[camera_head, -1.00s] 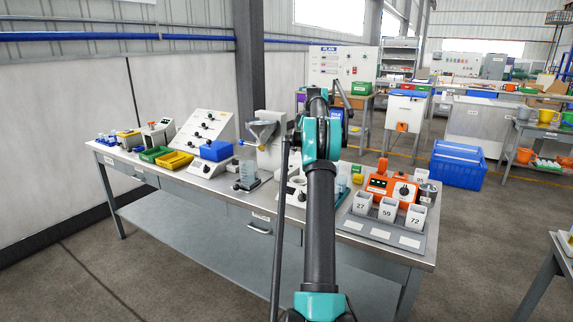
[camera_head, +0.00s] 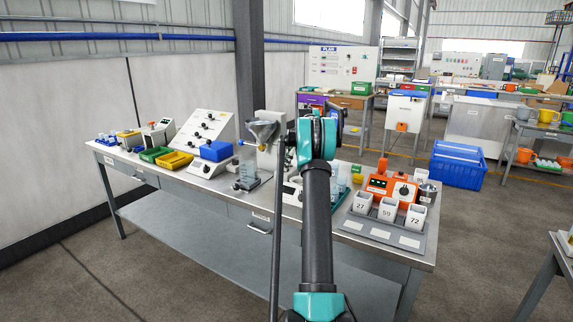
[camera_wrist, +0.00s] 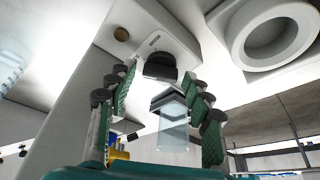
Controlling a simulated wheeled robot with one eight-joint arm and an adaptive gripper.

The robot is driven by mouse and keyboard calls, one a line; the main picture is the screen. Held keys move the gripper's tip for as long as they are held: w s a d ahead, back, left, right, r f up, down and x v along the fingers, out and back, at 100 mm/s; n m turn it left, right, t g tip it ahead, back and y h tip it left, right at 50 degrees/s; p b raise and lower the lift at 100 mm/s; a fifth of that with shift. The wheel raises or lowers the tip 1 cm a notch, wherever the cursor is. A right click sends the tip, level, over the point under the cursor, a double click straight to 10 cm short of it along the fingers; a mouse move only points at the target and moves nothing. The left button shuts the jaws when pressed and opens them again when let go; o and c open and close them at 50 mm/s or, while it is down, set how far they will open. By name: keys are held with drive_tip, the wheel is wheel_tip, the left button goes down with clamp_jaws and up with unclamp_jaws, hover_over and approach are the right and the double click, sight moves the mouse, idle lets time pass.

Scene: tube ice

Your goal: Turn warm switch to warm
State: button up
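In the wrist view my gripper (camera_wrist: 158,88) has its two green-padded fingers spread apart. A dark round knob (camera_wrist: 160,66) on a white device face (camera_wrist: 165,25) shows between and just beyond the fingertips; I cannot tell whether they touch it. A small label sits beside the knob, too small to read. A clear, glass-like piece with a dark top (camera_wrist: 172,125) also shows between the fingers; whether it is held is unclear. In the head view my arm hides the gripper and much of a white device (camera_head: 291,190) on the bench.
A white ring-shaped opening (camera_wrist: 275,35) is close by in the wrist view.

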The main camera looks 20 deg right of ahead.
drive_tip(key=c, duration=0.9)
drive_tip(key=shift+o, duration=0.2)
drive_tip(key=shift+m, duration=0.3)
drive_tip(key=m+t, duration=0.1)
drive_tip(key=m, duration=0.1)
drive_tip(key=m+h, duration=0.1)
drive_tip(key=m, duration=0.2)
drive_tip(key=shift+s+a+m+t+h, duration=0.15)
drive_tip(key=shift+m+t+h, duration=0.15)
drive_tip(key=shift+t, duration=0.1)
drive_tip(key=m+h, duration=0.1)
drive_tip(key=m, duration=0.1)
drive_tip(key=m+h, duration=0.1)
drive_tip(key=m, duration=0.2)
drive_tip(key=shift+a+m+t, duration=0.1)
drive_tip(key=shift+m+t, duration=0.2)
drive_tip(key=shift+t, duration=0.1)
drive_tip(key=o, duration=1.2)
drive_tip(key=shift+c, duration=0.2)
drive_tip(key=shift+s+r, duration=0.1)
